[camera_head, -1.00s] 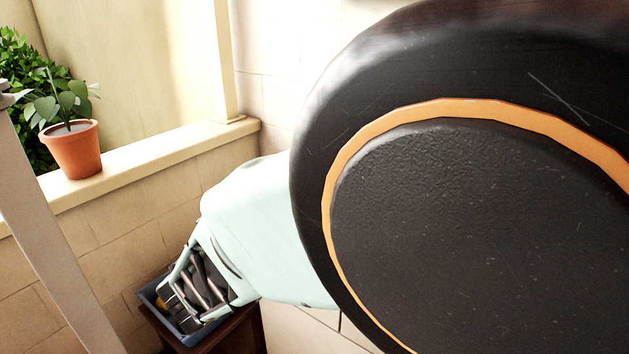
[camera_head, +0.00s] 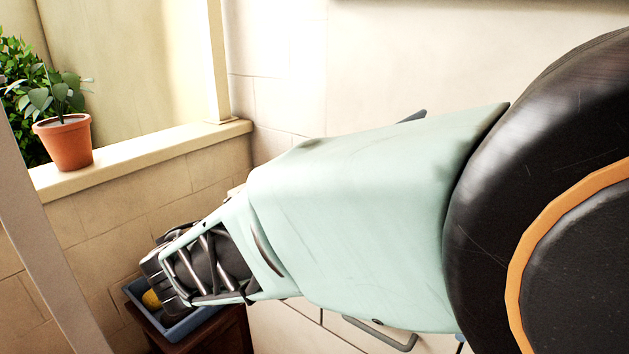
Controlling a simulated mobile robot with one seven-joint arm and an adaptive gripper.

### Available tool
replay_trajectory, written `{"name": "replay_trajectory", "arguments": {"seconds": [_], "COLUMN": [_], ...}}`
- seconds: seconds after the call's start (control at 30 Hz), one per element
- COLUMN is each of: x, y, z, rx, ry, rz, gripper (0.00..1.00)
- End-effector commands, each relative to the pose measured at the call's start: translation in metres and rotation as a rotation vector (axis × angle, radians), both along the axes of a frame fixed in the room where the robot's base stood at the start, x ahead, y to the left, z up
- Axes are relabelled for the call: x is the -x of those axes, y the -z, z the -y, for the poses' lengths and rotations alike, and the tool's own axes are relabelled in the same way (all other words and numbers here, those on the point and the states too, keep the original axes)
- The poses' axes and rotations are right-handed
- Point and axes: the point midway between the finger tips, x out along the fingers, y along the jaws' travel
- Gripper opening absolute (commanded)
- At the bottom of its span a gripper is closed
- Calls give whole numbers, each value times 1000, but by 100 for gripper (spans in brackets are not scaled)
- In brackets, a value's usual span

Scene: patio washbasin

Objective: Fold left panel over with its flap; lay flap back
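My arm fills the right and middle of the head view, with a large black round joint and a pale green link. The dark grey far end of my arm (camera_head: 165,280) is at lower left, over a blue tray. I cannot make out the fingertips or whether the gripper holds anything. No panel or flap is visible in this view. My arm hides much of the middle and right.
The blue tray (camera_head: 186,329) holds something yellow (camera_head: 151,299) and stands on a dark brown stand (camera_head: 228,336) by the tiled wall. A potted plant (camera_head: 66,142) sits on the ledge (camera_head: 150,155). A grey bar (camera_head: 385,337) shows below my arm.

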Motion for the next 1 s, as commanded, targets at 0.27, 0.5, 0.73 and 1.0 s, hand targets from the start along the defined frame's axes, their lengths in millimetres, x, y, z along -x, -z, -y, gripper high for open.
{"name": "replay_trajectory", "arguments": {"seconds": [0.27,0.5,0.73,1.0], "x": [0,0,0,10], "y": [0,0,0,0], "z": [0,0,0,-9], "rx": [1,1,1,0], "ry": [2,1,1,-4], "rz": [0,0,-1,0], "gripper": [0,22,30,30]}}
